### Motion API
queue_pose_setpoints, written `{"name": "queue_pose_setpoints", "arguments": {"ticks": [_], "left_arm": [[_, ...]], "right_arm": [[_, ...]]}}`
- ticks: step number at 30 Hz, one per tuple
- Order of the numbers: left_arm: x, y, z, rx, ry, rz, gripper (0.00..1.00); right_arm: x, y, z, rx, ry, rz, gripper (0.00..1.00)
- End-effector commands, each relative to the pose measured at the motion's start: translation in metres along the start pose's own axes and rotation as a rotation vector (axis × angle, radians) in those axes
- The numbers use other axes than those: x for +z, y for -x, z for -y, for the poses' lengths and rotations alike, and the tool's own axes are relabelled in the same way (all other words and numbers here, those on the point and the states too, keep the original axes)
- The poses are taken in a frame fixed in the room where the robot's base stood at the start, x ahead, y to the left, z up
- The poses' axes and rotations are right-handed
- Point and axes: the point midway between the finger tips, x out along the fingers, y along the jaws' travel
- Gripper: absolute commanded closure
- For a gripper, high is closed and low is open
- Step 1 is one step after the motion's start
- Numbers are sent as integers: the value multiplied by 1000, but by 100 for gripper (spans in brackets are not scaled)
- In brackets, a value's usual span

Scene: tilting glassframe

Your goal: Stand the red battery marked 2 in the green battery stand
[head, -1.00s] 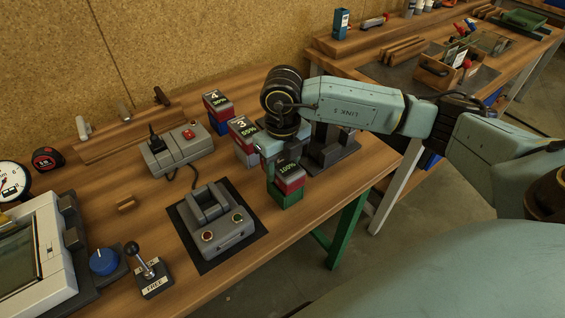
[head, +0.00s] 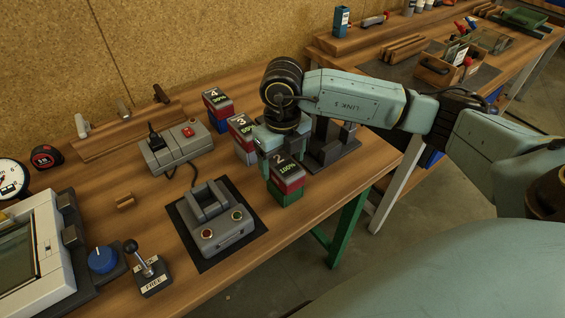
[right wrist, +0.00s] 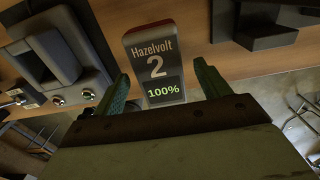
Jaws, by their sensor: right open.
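The red battery marked 2 (head: 287,172) stands upright in the green battery stand (head: 285,195) near the table's front edge. Its dark top reads 100%, and in the right wrist view the battery (right wrist: 154,62) shows its label between and beyond my fingers. My right gripper (head: 281,148) is open and empty, just behind and above the battery, apart from it as far as I can see. Its two green fingers (right wrist: 161,73) are spread in the right wrist view. The stand is largely covered by the battery. My left gripper is out of view.
Battery 3 (head: 241,128) and battery 4 (head: 216,101) stand in a row behind. A dark grey holder (head: 330,155) is close on the right. A grey device with two buttons (head: 220,228) lies on a black mat to the left.

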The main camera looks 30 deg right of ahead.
Motion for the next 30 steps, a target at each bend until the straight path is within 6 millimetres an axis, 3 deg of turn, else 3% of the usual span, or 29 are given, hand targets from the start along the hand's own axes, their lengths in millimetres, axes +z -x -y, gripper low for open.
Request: {"name": "queue_pose_setpoints", "arguments": {"ticks": [9, 15, 21, 30], "left_arm": [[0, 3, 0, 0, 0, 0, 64], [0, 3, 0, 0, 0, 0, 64], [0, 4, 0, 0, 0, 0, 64], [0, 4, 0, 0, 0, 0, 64]], "right_arm": [[1, 73, 0, 0, 1, 7, 25], [1, 106, 0, 1, 1, 5, 25], [0, 118, 0, 1, 2, 1, 25], [0, 118, 0, 1, 1, 1, 25]]}}
